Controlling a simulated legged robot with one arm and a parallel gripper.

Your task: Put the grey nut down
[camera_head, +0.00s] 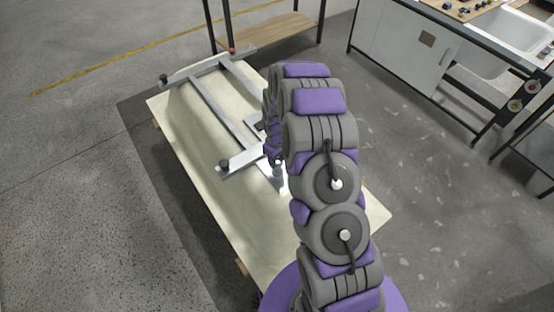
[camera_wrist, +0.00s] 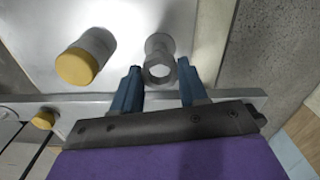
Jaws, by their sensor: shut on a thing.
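My gripper (camera_wrist: 159,68) shows in the wrist view with its two blue fingers on either side of the grey nut (camera_wrist: 160,75). It is shut on the nut. The nut is a hollow grey piece, and a round grey end lies just behind it in line; I cannot tell whether they are joined. Pale metal lies behind the nut. In the head view my arm hides most of the gripper and I cannot make out the nut. The arm's end is by the near part of the metal frame (camera_head: 211,98).
A yellow-capped cylinder (camera_wrist: 85,62) is left of the nut, and a smaller yellow cap (camera_wrist: 43,119) is lower left. A wooden shelf (camera_head: 265,38) and a white cabinet (camera_head: 403,48) stand behind. Open floor lies left.

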